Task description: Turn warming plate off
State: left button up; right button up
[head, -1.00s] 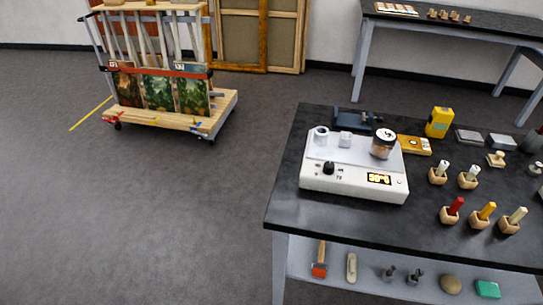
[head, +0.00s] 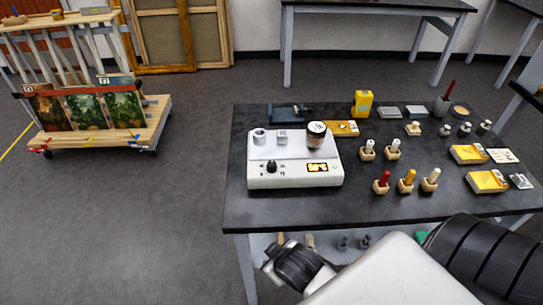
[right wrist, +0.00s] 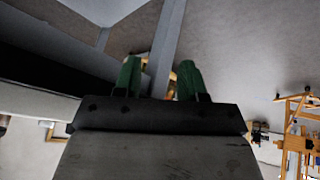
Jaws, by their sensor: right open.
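The warming plate (head: 256,180) is a white box on the near left part of the black table. Its front has a black knob (head: 271,167) and a lit orange display (head: 317,168), too small to read surely. A metal ring-like cup (head: 259,137), a small pale block (head: 282,137) and a dark-lidded jar (head: 316,136) stand on its top. My right arm reaches in from the lower right, below the table's front edge. My right gripper (right wrist: 158,80) shows green fingers apart and empty in the right wrist view, away from the plate. My left gripper is not in view.
The black table (head: 300,207) also bears a yellow device (head: 362,103), several small wooden holders with coloured sticks, and yellow boxes (head: 487,181). A lower shelf holds tools, partly hidden by my arm. A painting cart (head: 100,140) stands left; floor between is clear.

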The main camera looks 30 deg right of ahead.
jog(key=w+r+n+t, duration=0.1)
jog(key=w+r+t, duration=0.1)
jog(key=w+r, duration=0.1)
jog(key=w+r+t, duration=0.2)
jog(key=w+r, duration=0.1)
jog(key=r, duration=0.2)
jog(key=w+r+n+t, duration=0.1)
jog(key=w+r+t, duration=0.1)
jog(key=w+r, duration=0.2)
jog(key=shift+a+n+t, duration=0.3)
jog(key=shift+a, duration=0.1)
jog(key=w+a+r+n+y, duration=0.4)
jog(key=a+r+n+y, duration=0.2)
jog(key=r+n+y, duration=0.4)
jog(key=w+a+r+n+y, duration=0.3)
jog(key=a+r+n+y, duration=0.3)
jog(key=n, duration=0.6)
jog(key=n+g+h+p, duration=0.1)
jog(key=n+g+h, duration=0.9)
jog(key=g+h, duration=0.4)
send_near(272, 163)
jog(key=shift+t+h, duration=0.3)
jog(key=shift+t, duration=0.2)
jog(key=f, duration=0.3)
jog(key=a+f+p, duration=0.1)
jog(key=f, duration=0.2)
jog(key=s+f+p, duration=0.1)
jog(key=f, duration=0.2)
jog(key=shift+a+f, duration=0.15)
